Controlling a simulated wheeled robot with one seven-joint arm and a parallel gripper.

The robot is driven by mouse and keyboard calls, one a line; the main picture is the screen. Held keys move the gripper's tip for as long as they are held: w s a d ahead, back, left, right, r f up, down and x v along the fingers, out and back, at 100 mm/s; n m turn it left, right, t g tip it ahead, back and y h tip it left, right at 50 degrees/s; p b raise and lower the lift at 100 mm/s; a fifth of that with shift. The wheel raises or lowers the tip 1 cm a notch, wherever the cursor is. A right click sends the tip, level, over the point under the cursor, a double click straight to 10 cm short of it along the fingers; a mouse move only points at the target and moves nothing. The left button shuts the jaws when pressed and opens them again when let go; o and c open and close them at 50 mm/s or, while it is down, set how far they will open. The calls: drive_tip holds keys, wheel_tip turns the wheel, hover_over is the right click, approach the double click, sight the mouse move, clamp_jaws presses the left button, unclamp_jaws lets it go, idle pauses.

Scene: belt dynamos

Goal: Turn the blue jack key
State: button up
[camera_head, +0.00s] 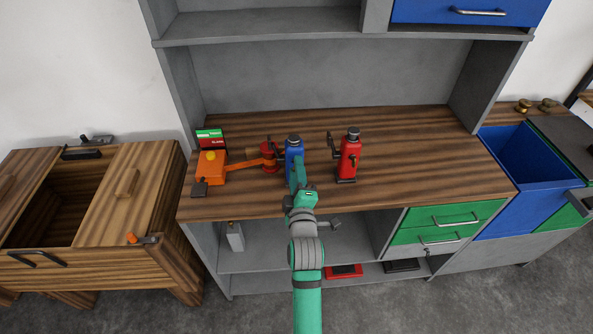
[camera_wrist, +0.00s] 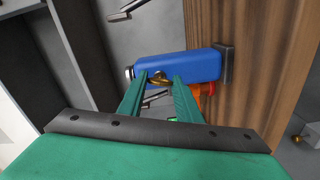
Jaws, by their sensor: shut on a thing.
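The blue jack (camera_head: 294,146) stands upright on the wooden counter between an orange device and a red jack. In the wrist view its blue body (camera_wrist: 190,68) lies sideways across the picture, with a dark base against the wood. A small brass key (camera_wrist: 159,78) shows on its side. My gripper (camera_head: 297,172) is in front of the blue jack. In the wrist view, the green fingertips (camera_wrist: 160,80) are closed in on the brass key from both sides. In the head view my gripper hides the key and the jack's lower front.
A red jack (camera_head: 348,156) with a dark handle stands close on the right. An orange device (camera_head: 212,166) and a red part (camera_head: 269,157) stand on the left. The wooden counter (camera_head: 420,150) is clear on the right. Green drawers (camera_head: 452,217) and an open shelf lie below.

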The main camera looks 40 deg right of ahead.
drive_tip(key=shift+n, duration=1.7)
drive_tip(key=o, duration=1)
drive_tip(key=shift+o, duration=0.2)
drive_tip(key=v, duration=1.1)
